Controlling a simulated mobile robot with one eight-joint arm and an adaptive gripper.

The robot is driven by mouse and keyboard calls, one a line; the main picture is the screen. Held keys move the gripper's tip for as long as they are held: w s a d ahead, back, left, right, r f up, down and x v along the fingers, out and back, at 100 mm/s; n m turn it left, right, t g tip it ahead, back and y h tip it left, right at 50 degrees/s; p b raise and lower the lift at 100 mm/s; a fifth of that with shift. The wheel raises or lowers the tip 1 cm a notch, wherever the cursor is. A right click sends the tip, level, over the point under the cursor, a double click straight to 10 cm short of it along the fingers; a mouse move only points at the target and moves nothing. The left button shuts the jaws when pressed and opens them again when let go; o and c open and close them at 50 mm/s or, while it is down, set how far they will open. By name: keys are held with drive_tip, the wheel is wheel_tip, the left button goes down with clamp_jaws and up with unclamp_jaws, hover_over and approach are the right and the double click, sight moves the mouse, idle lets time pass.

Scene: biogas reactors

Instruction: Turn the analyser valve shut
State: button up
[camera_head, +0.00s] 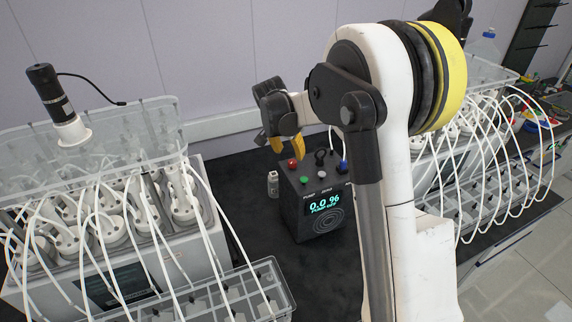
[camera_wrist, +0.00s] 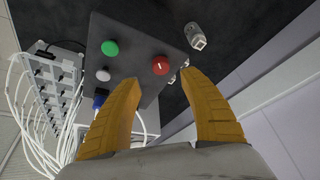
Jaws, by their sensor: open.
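My gripper (camera_head: 286,146) has yellow fingers and is over the box's back left part. In the wrist view my gripper (camera_wrist: 160,82) is open and empty, the red knob showing between and just beyond the fingertips. I cannot tell whether a finger touches it.
A green button (camera_wrist: 110,48), a white button (camera_wrist: 103,75) and a blue connector (camera_head: 343,165) are close to the knob. A small white object (camera_head: 273,185) stands left of the box. Reactor units with white tubes flank it, left (camera_head: 110,250) and right.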

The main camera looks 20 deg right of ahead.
sight(292, 162)
drive_tip(key=x, duration=0.7)
drive_tip(key=shift+a, duration=0.1)
drive_tip(key=shift+c, duration=0.3)
clamp_jaws()
